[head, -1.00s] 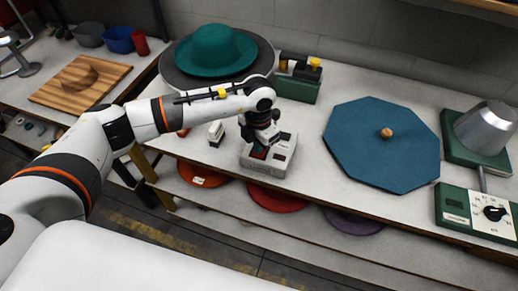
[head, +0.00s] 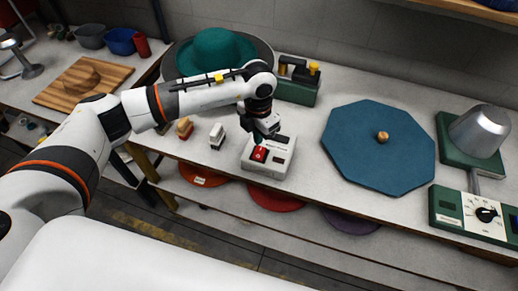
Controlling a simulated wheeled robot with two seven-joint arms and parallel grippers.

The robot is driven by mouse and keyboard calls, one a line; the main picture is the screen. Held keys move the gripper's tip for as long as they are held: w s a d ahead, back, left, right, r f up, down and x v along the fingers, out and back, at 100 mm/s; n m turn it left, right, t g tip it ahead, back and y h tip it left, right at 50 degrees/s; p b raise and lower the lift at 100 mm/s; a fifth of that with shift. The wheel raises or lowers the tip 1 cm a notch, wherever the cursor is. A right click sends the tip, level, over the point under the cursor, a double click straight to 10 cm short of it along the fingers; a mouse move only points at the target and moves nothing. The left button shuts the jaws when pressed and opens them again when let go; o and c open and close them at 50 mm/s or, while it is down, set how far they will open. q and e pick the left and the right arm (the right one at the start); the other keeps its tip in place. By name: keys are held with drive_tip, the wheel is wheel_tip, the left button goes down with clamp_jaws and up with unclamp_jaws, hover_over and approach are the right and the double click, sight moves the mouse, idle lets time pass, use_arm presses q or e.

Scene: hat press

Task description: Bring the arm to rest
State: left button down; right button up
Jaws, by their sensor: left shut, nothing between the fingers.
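My left arm reaches in from the left over the bench. My left gripper (head: 262,133) points down, shut and empty, just above and behind the red switch (head: 260,153) on a small grey control box (head: 268,168). I cannot tell whether the fingertips touch the box. My right gripper is not in view.
A green hat (head: 215,50) on a dark round plate and a green device with yellow knobs (head: 297,85) stand behind the arm. A metal dome press (head: 478,132) and a dial panel (head: 470,212) are at far right.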

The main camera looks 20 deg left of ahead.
use_arm(q)
drive_tip(key=shift+r, duration=0.35)
